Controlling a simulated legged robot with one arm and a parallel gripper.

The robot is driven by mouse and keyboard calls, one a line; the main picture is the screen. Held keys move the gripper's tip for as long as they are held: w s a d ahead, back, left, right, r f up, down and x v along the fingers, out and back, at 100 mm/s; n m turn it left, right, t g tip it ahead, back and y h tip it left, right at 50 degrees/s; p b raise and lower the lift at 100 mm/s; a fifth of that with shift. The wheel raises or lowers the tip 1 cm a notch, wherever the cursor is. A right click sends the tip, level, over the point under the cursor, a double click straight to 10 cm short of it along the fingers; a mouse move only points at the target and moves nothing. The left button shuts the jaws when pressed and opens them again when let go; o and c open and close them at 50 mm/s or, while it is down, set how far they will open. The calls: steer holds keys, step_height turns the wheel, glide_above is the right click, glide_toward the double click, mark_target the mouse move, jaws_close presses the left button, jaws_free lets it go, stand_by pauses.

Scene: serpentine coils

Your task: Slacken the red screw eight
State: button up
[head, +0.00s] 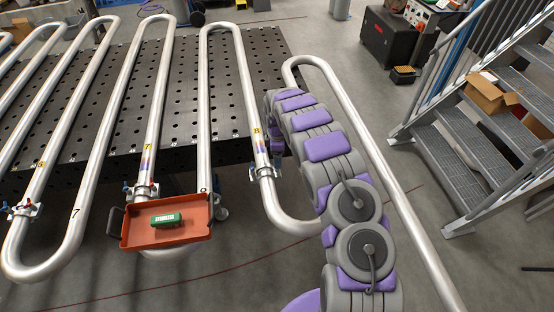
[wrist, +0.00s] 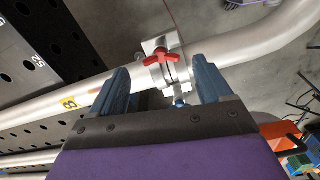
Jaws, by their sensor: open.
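The red screw (wrist: 165,59) is a small winged knob on a metal clamp (wrist: 158,46) around the silver pipe in the wrist view. A yellow label with an 8 (wrist: 69,103) is on the same pipe to its left. In the head view this clamp (head: 263,172) sits on the pipe below the 8 label (head: 257,131), beside my arm. My gripper (wrist: 158,68) is open, its two blue fingers on either side of the screw in the picture. Nothing is held; contact with the screw cannot be told. A blue screw (wrist: 180,102) shows between the fingers, nearer my palm.
Serpentine silver pipes (head: 100,110) run over a dark perforated table (head: 180,90). An orange tray (head: 140,240) holding a green box (head: 166,220) hangs at the pipe bends to the left. Another clamp (head: 25,209) is at far left. Metal stairs (head: 470,160) stand at right.

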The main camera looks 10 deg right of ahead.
step_height(320, 180, up, 14)
stand_by(0.3)
steer(key=shift+r, duration=0.1)
stand_by(0.3)
steer(key=s+d+r+m+b, duration=0.25)
steer(key=s+r+m, duration=0.25)
steer(key=s, duration=0.6)
steer(key=s+d+r+m+b, duration=0.1)
steer(key=s+r+m+b, duration=0.35)
steer(key=s, duration=0.65)
steer(key=s+a+f+m+b, duration=0.1)
steer(key=s+f+m, duration=0.1)
steer(key=s, duration=0.8)
steer(key=s+a+f+m+g+b, duration=0.1)
steer(key=s+m+b, duration=0.1)
steer(key=s, duration=0.8)
steer(key=s+a+f+m+b, duration=0.1)
steer(key=s+f+m, duration=0.1)
steer(key=s, duration=0.8)
steer(key=shift+s+a+f+m+g+b, duration=0.2)
steer(key=shift+a+f+m+g+b, duration=0.1)
steer(key=shift+a+f+m+g, duration=0.1)
